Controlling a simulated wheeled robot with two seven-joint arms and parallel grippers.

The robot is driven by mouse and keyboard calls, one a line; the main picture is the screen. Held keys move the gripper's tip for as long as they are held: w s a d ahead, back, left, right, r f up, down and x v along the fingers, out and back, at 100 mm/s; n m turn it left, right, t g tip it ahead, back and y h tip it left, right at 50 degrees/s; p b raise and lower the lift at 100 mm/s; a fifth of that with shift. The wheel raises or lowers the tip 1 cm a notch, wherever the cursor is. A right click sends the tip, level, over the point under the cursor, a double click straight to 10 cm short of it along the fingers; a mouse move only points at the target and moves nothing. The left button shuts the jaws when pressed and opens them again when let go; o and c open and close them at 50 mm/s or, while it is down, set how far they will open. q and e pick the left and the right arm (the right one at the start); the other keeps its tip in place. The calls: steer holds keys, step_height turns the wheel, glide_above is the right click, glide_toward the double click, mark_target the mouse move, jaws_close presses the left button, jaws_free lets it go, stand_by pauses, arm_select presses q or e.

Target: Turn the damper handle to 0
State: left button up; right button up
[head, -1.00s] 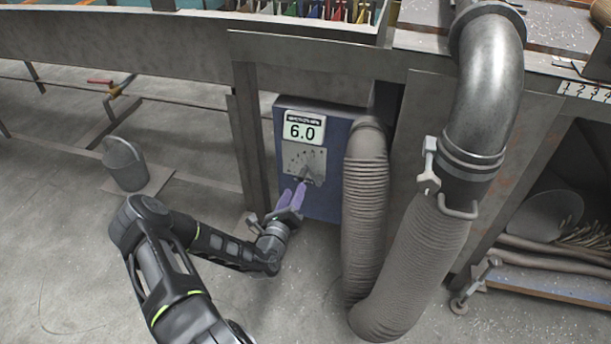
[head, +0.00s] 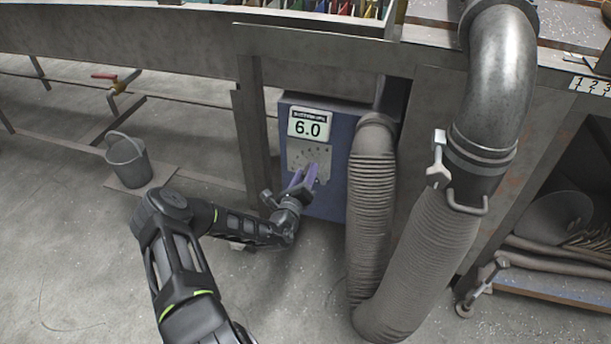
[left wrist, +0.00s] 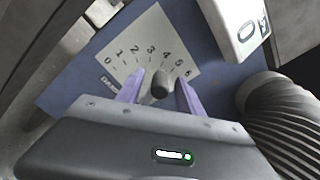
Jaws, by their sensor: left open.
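The damper handle (left wrist: 160,84) is a small dark knob on a pale dial plate (left wrist: 150,40) marked with numbers from 0 to 6. In the left wrist view it stands between the two purple fingers of my left gripper (left wrist: 159,77). The fingers are open on either side of it, and I see a gap on both sides. In the head view the left gripper (head: 304,174) is in front of the dial plate (head: 306,155) and hides the handle. The display (head: 309,125) above the dial reads 6.0. My right gripper is not in view.
The blue box (head: 332,150) is under the metal bench. A ribbed grey hose (head: 371,220) hangs close to its right side and loops to a metal pipe (head: 492,85). A grey bucket (head: 127,160) stands on the floor at left.

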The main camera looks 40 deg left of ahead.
arm_select(q)
steer(key=shift+c, duration=0.2)
jaws_close()
stand_by(1.1)
